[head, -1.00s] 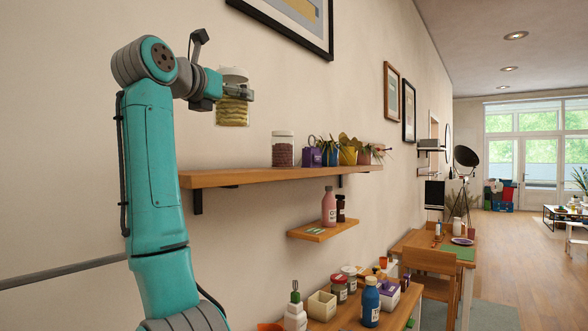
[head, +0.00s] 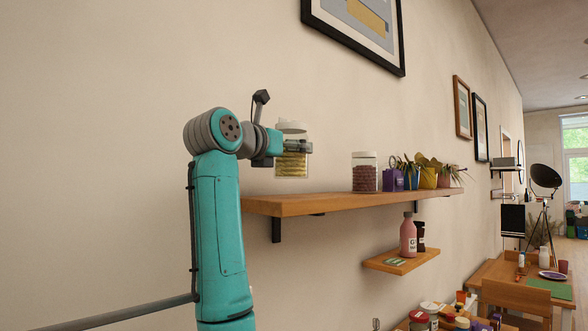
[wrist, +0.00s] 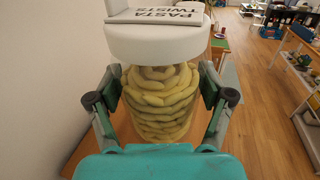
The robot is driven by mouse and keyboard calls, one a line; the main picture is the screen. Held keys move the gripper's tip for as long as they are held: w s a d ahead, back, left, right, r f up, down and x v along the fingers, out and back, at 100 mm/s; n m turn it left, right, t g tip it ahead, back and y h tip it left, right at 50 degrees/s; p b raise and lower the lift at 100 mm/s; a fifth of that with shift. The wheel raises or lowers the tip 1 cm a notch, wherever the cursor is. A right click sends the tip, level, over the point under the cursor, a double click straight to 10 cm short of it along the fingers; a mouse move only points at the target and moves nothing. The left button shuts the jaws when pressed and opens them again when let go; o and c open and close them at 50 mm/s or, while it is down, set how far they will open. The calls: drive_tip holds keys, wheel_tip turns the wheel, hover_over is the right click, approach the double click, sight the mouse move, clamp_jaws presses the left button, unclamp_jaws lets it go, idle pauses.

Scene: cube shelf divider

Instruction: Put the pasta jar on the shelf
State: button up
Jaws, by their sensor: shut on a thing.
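The pasta jar (head: 292,165) is a clear jar of yellow pasta twists with a white lid. It also shows in the wrist view (wrist: 160,105), where its lid reads "PASTA TWISTS". My gripper (head: 298,147) is shut around the jar's upper body and holds it upright. The wooden shelf (head: 300,205) is on the wall. In the head view the jar appears just above the shelf's left part; a small gap seems to show under it, but I cannot tell its exact depth over the board.
A jar with dark red contents (head: 364,172) stands on the shelf, with a purple box (head: 392,181) and several potted plants to its right. The shelf's left end is bare. A lower small shelf (head: 402,262) holds bottles. A framed picture (head: 360,30) hangs above.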

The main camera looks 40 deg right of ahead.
sight(290, 166)
drive_tip(key=shift+f, duration=2)
drive_tip(key=o, duration=1.5)
drive_tip(key=shift+f, duration=0.15)
drive_tip(key=shift+c, duration=0.2)
drive_tip(key=v, duration=1.2)
